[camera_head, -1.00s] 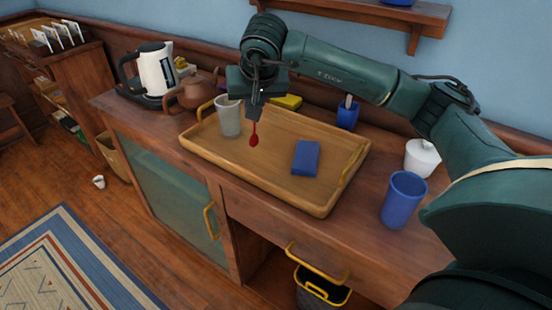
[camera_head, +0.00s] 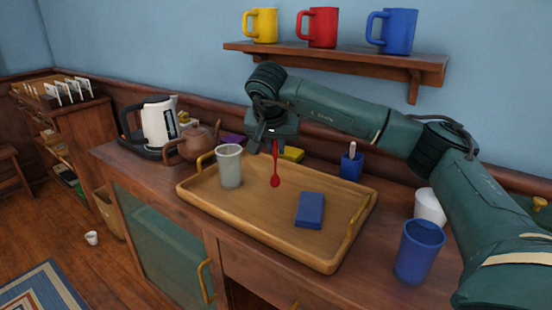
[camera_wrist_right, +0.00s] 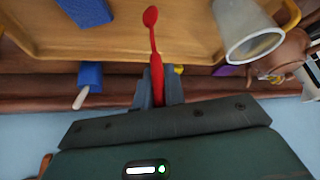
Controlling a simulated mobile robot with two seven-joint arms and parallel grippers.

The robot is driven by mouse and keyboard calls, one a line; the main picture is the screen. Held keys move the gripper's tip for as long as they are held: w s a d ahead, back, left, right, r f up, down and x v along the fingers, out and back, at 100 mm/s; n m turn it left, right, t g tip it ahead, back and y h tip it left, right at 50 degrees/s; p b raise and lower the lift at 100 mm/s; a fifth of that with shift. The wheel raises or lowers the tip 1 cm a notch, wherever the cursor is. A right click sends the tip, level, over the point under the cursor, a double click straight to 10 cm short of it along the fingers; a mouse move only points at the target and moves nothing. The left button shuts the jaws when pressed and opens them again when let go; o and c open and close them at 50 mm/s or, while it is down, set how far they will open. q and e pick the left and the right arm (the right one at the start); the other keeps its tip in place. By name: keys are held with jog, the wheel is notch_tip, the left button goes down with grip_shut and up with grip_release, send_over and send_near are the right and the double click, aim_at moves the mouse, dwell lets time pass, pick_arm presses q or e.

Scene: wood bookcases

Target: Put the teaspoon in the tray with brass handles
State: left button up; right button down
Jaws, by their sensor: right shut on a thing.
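A red teaspoon (camera_head: 275,172) hangs bowl-down from my right gripper (camera_head: 272,137), which is shut on its handle. It also shows in the wrist view (camera_wrist_right: 154,45), with its handle between the fingers (camera_wrist_right: 158,92). The wooden tray (camera_head: 250,222) with brass handles (camera_head: 356,217) sits on the cabinet top. The teaspoon is over the back part of the tray; whether its bowl touches the tray floor I cannot tell. A grey cup (camera_head: 230,168) and a blue block (camera_head: 309,210) are in the tray. My left gripper is not in view.
A white kettle (camera_head: 157,124) and a brown teapot (camera_head: 196,143) stand left of the tray. A blue holder (camera_head: 351,163), a blue cup (camera_head: 418,252) and a white container (camera_head: 430,206) stand right. Several mugs are on the shelf (camera_head: 340,62) above.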

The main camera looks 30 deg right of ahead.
aim_at(275, 150)
jog(key=shift+f, duration=1.35)
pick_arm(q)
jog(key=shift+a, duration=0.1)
pick_arm(e)
jog(key=shift+f, duration=0.15)
jog(key=c, duration=1.5)
grip_release()
jog(key=shift+s+a+r, duration=0.1)
jog(key=shift+r, duration=0.45)
pick_arm(q)
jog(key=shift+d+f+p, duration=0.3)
jog(key=shift+p, duration=0.15)
pick_arm(e)
jog(key=v, duration=1.1)
jog(key=shift+r, duration=0.1)
